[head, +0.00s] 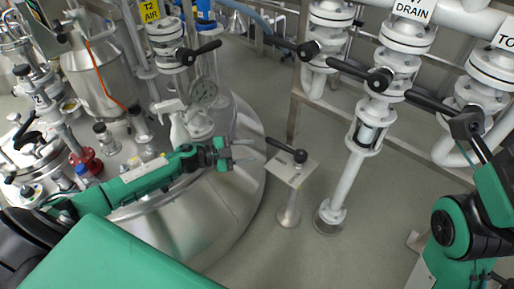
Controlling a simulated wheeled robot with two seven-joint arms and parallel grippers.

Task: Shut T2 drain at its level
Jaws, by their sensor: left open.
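A white sign reading DRAIN (412,8), its upper line cut off, hangs on a white pipe at upper right. Below it is a valve with a black lever (362,74), and further down a sight glass (367,134) on the pipe. I cannot tell whether this is T2's drain. A separate black lever (287,150) sits on a plate-topped floor post. My left gripper (235,153) is open and empty above the steel tank's (235,195) right edge, left of the post lever and apart from it. My right arm shows at right; its gripper is out of view.
A yellow T2 AIR sign (151,11) marks a valve with a black lever (207,50). More levered valves line the upper right. Grey floor (350,250) is open around the post.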

